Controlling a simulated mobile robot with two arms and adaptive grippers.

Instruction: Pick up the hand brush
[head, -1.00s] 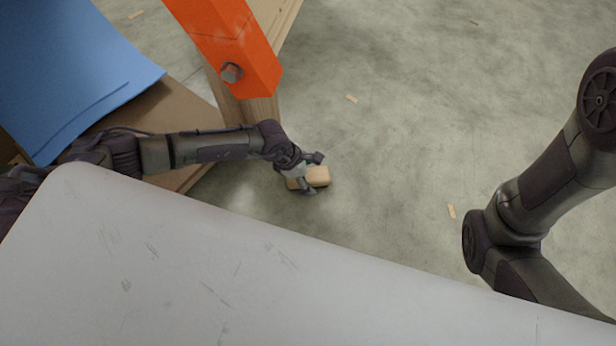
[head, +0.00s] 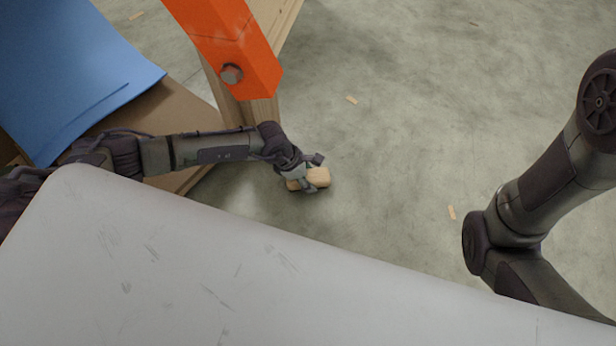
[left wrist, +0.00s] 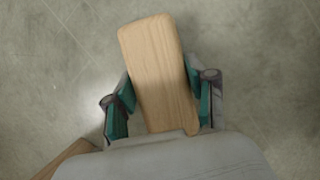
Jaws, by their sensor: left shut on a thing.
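The hand brush (head: 318,177) is a light wooden block with rounded ends, low over the grey concrete floor in the head view. In the left wrist view the wooden back of the brush (left wrist: 158,70) lies between the two green-padded fingers. My left gripper (head: 309,175) is shut on it, one finger on each side; it also shows in the left wrist view (left wrist: 160,95). The bristles are hidden beneath the wood. I cannot tell whether the brush touches the floor. My right arm shows at the right of the head view, but its gripper is out of view.
An orange beam (head: 225,40) with a bolt and a wooden post (head: 262,109) stand just behind my left gripper. Blue sheets (head: 70,70) lie on a brown board (head: 180,105) at the left. The floor (head: 400,150) to the right is clear but for small wood chips.

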